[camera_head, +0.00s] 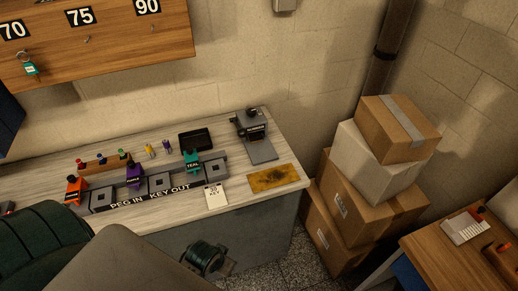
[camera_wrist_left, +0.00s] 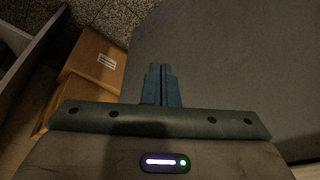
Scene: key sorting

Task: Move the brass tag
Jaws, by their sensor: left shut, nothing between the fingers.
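A flat brass-coloured plate (camera_head: 274,178) lies on the right end of the pale wooden bench; I cannot tell whether it is the brass tag. A small yellow piece (camera_head: 150,151) stands further back on the bench, too small to make out. A key with a teal tag (camera_head: 31,68) hangs on the board under 70. My left gripper (camera_wrist_left: 161,70) shows in the left wrist view, shut and empty, away from the bench top. My right gripper is not in view.
A grey rack (camera_head: 160,182) marked "PEG IN KEY OUT" holds orange, purple and teal pegs. A grey device (camera_head: 262,151) stands at the back right of the bench. Stacked cardboard boxes (camera_head: 347,202) fill the floor to the right, beside a second wooden table (camera_head: 440,262).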

